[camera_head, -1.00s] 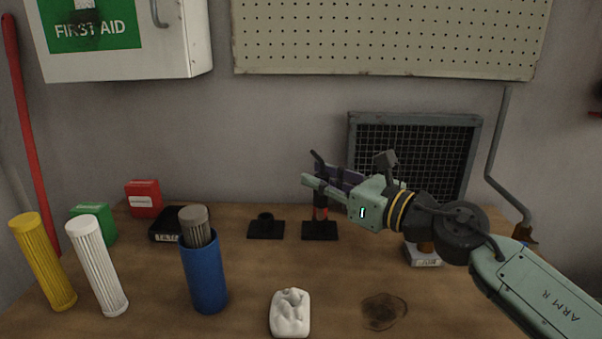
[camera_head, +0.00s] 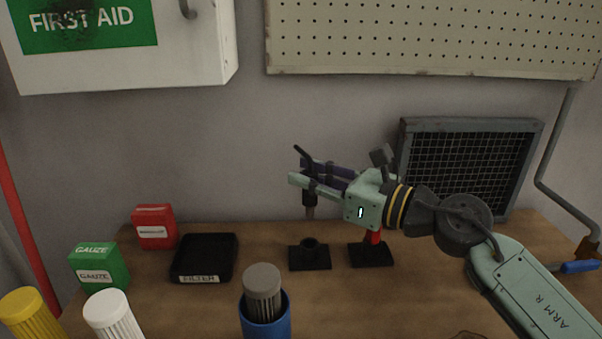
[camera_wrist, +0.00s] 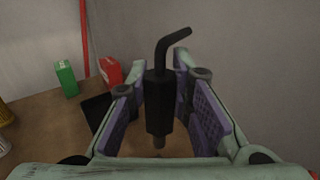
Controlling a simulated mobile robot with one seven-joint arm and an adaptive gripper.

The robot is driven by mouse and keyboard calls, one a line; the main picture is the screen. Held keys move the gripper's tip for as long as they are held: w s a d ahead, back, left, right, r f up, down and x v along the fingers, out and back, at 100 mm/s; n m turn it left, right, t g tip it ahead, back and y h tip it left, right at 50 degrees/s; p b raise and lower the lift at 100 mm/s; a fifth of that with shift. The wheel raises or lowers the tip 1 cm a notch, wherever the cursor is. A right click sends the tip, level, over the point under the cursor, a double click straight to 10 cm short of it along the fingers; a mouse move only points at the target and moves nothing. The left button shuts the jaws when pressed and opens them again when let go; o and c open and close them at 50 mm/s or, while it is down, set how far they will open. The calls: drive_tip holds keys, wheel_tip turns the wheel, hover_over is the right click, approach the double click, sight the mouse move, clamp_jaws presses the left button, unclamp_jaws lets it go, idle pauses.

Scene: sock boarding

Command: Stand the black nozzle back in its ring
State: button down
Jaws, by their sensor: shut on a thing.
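The black nozzle (camera_head: 309,199) is upright between the fingers of my gripper (camera_head: 301,175), which is shut on it. Its bent spout sticks up above the fingers and a thin grey stem hangs below. In the wrist view the nozzle (camera_wrist: 158,104) stands between the purple finger pads, spout bent to the right. The black ring (camera_head: 310,246) on a square base stands empty on the bench. The nozzle's lower end is above the ring, apart from it, and roughly in line with it in the head view.
A second black base (camera_head: 371,255) with a red-bodied piece (camera_head: 374,238) stands close right of the ring, under my gripper. A black filter tray (camera_head: 204,261) lies to the left. A blue holder (camera_head: 266,325) stands in front. A mesh panel (camera_head: 465,165) leans behind.

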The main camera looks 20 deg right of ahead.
sight(309, 217)
drive_tip(key=shift+s+d, duration=0.1)
drive_tip(key=shift+s, duration=0.05)
drive_tip(key=shift+f, duration=0.15)
drive_tip(key=shift+f+b, duration=0.6)
drive_tip(key=shift+f, duration=1.7)
drive_tip(key=shift+f+b, duration=1.4)
drive_tip(key=shift+b, duration=0.25)
drive_tip(key=shift+f+b, duration=0.7)
drive_tip(key=shift+b, duration=0.35)
drive_tip(key=c, duration=1.4)
unclamp_jaws()
drive_tip(key=shift+o, duration=0.2)
drive_tip(key=shift+f, duration=0.1)
